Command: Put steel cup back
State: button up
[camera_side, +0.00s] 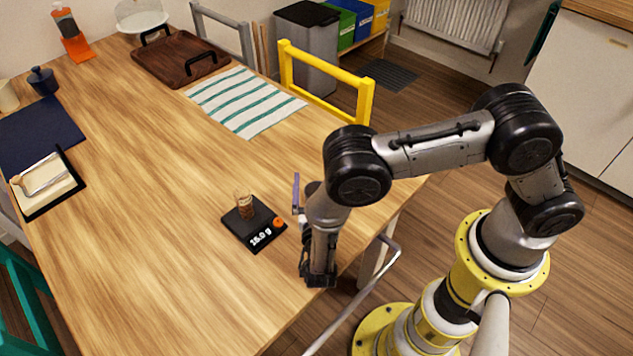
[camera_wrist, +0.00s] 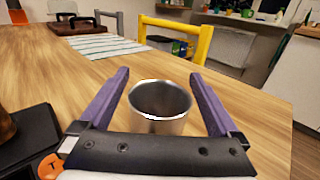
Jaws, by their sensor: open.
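The steel cup (camera_wrist: 160,105) shows in the wrist view, upright, with its round open mouth facing up. My gripper (camera_wrist: 160,75) is open, with one purple finger on each side of the cup. A gap shows between the cup and each finger. The cup's lower part is hidden behind the dark gripper body. In the side view my wrist stands low at the table's right edge, one purple finger (camera_side: 297,190) shows, and the cup is mostly or fully hidden by the arm.
A yellow chair (camera_side: 325,85) is beyond the table edge. A striped towel (camera_side: 245,100) and wooden tray (camera_side: 175,55) lie farther back. The table's middle is clear.

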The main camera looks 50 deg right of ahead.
jog(key=v, duration=0.7)
jog(key=shift+s+a, duration=0.2)
jog(key=s+d+r+m+g+y, duration=0.2)
jog(key=d+r+m+g, duration=0.4)
jog(key=r+m, duration=0.25)
jog(key=s+d+r+m+g+y, duration=0.2)
jog(key=s+d+r+m+g, duration=0.1)
jog(key=d+r+m+g, duration=0.5)
jog(key=s+r+m+t+y, duration=0.6)
jog(key=s+r+m+y, duration=0.2)
jog(key=s+r+m, duration=0.2)
jog(key=shift+s+r+t+y, duration=0.4)
jog(key=shift+s+r, duration=0.1)
jog(key=shift+s, duration=0.65)
